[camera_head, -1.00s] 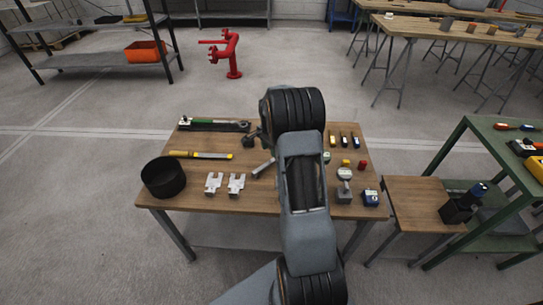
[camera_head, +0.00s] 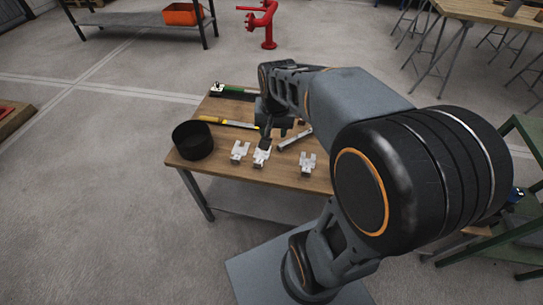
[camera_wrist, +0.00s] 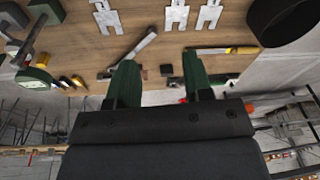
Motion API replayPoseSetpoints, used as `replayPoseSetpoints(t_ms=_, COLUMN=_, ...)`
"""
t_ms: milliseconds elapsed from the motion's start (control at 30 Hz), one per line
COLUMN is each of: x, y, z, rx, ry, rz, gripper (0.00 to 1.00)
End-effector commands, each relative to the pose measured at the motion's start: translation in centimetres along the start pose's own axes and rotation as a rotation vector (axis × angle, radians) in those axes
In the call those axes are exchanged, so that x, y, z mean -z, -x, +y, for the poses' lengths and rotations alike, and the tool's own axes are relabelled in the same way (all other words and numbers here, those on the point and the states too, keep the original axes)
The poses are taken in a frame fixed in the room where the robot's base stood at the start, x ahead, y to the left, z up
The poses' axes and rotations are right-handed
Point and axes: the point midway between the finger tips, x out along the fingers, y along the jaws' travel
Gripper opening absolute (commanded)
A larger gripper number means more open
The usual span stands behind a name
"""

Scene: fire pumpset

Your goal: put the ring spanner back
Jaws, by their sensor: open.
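A silver bar-like tool (camera_head: 295,138) lies slantwise on the wooden table (camera_head: 222,165); it also shows in the wrist view (camera_wrist: 138,47). It may be the ring spanner, but I cannot make out a ring end. My gripper (camera_head: 266,142) is over the table in the head view, partly hidden by my arm. In the wrist view its two green fingers (camera_wrist: 160,72) are apart, with nothing seen between them.
A black round bin (camera_head: 192,140) stands at the table's left corner. A yellow-handled tool (camera_head: 230,123) and a green-handled tool in a dark tray (camera_head: 232,90) lie farther back. A green-framed bench (camera_head: 527,135) is at the right. My arm hides the table's right part.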

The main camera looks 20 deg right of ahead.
Motion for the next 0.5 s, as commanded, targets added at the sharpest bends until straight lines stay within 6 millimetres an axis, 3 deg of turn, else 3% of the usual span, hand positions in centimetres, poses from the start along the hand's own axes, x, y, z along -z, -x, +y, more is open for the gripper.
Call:
replayPoseSetpoints(t_ms=33, x=-1.9, y=0.6, z=-0.3, rx=0.011, ry=0.078, rz=0.016, gripper=0.46)
replayPoseSetpoints(t_ms=200, x=-6.5, y=1.1, z=-0.6, rx=0.032, ry=0.296, rz=0.049, gripper=0.46)
replayPoseSetpoints(t_ms=333, x=-8.6, y=1.1, z=-0.5, rx=0.042, ry=0.396, rz=0.066, gripper=0.46)
replayPoseSetpoints(t_ms=500, x=-9.6, y=1.0, z=-0.2, rx=0.047, ry=0.454, rz=0.075, gripper=0.46)
